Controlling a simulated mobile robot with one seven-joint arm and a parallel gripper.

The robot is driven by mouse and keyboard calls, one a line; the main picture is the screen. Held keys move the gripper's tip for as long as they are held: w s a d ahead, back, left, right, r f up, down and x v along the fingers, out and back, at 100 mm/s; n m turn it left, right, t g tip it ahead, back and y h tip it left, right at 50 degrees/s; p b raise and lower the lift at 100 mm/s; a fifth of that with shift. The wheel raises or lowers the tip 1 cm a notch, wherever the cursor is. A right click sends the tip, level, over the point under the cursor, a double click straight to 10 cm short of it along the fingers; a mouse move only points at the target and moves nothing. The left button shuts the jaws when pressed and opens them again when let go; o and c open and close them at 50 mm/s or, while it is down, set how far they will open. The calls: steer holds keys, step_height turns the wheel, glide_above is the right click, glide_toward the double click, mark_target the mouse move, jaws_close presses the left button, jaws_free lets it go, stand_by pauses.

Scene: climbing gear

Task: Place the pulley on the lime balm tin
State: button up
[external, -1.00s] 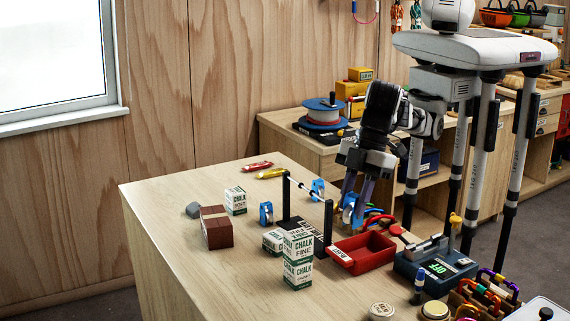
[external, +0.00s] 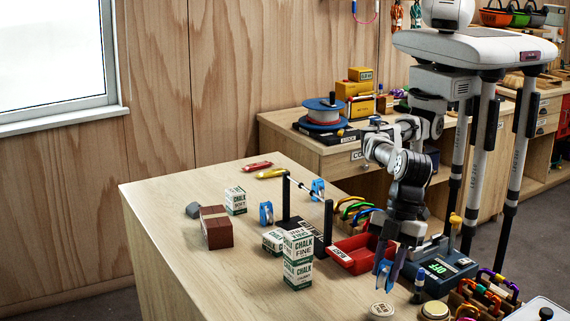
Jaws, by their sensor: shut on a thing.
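My gripper (external: 387,264) points down over the right front of the table, just in front of the red tray. It is shut on a blue pulley (external: 383,276), which is partly hidden by the fingers. Two round tins lie below and to the right of it at the front: a pale, labelled one (external: 381,311) and a cream-topped one with a yellowish rim (external: 435,310). I cannot tell for sure which is the lime balm tin. The held pulley appears above and apart from both tins.
A red tray (external: 350,262) and a scale (external: 437,271) flank my gripper. A blue bottle (external: 418,289) stands close to its right. Stacked chalk boxes (external: 298,273), a black rack (external: 327,229) and two other blue pulleys (external: 266,213) (external: 318,188) are to the left. Carabiners (external: 355,209) stand behind.

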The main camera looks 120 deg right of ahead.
mark_target(385, 285)
steer(key=shift+f+p, duration=0.6)
steer(key=shift+f, duration=2.05)
steer(key=shift+f, duration=0.15)
steer(key=o, duration=1)
steer(key=b+v, duration=0.4)
steer(key=v, duration=0.8)
